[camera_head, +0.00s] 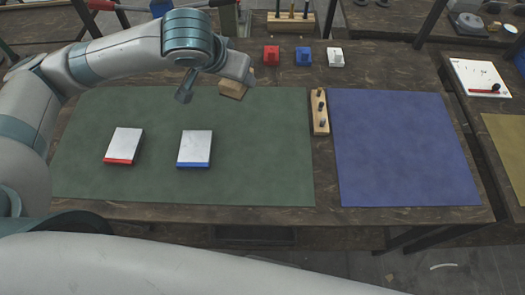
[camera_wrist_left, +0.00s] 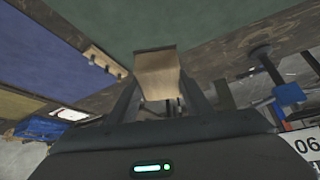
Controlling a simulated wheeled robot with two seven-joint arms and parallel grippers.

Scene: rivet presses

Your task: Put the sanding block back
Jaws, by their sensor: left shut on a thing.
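The sanding block is a pale wooden block (camera_head: 233,89) at the back edge of the green mat (camera_head: 240,185), near its right half. My left gripper (camera_head: 243,80) reaches in from the left and is shut on it. In the left wrist view the block (camera_wrist_left: 158,72) sits between the two dark fingers (camera_wrist_left: 158,95), with the green mat beyond it. I cannot tell whether the block touches the table. My right gripper is not in view.
Red-edged (camera_head: 123,146) and blue-edged (camera_head: 195,149) white plates lie on the green mat. A wooden peg holder (camera_head: 320,112) stands between it and the clear blue mat (camera_head: 400,150). Red (camera_head: 271,56), blue (camera_head: 303,57) and white (camera_head: 335,58) blocks stand behind.

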